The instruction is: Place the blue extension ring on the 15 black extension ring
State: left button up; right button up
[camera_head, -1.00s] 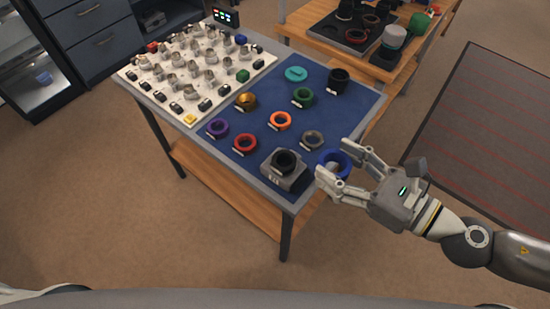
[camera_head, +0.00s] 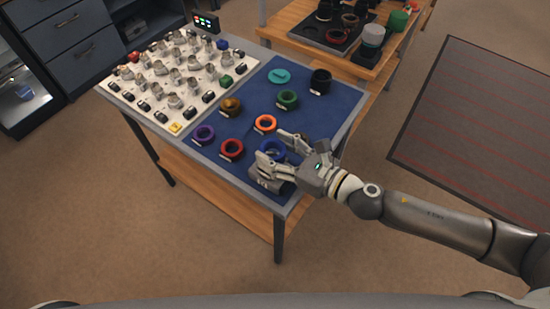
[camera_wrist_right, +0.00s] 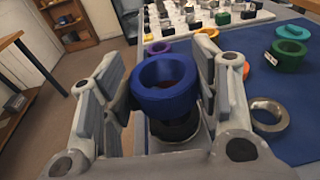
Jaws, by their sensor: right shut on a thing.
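My right gripper (camera_head: 272,147) is shut on the blue extension ring (camera_wrist_right: 165,104), with one finger on each side. In the wrist view the blue ring is held about level, its opening facing up. A black ring (camera_wrist_right: 176,130) shows just below it, roughly in line. I cannot tell whether the two rings touch. My left gripper is not in view.
Purple (camera_head: 203,134), red (camera_head: 231,149), orange (camera_head: 265,124) and green (camera_head: 288,99) rings lie nearby on the blue mat. A grey ring (camera_wrist_right: 270,116) lies beside the block. A white board (camera_head: 158,108) with many small parts fills the table's left side.

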jog(key=shift+w+a+f, duration=0.25)
jog(key=shift+a+f, duration=0.05)
jog(key=shift+f, duration=0.2)
jog(key=shift+d+f+b, duration=0.1)
jog(key=shift+f+b, duration=0.45)
jog(key=shift+f, duration=0.85)
jog(key=shift+f, duration=0.2)
jog(key=o, duration=1.1)
jog(key=shift+c, duration=0.2)
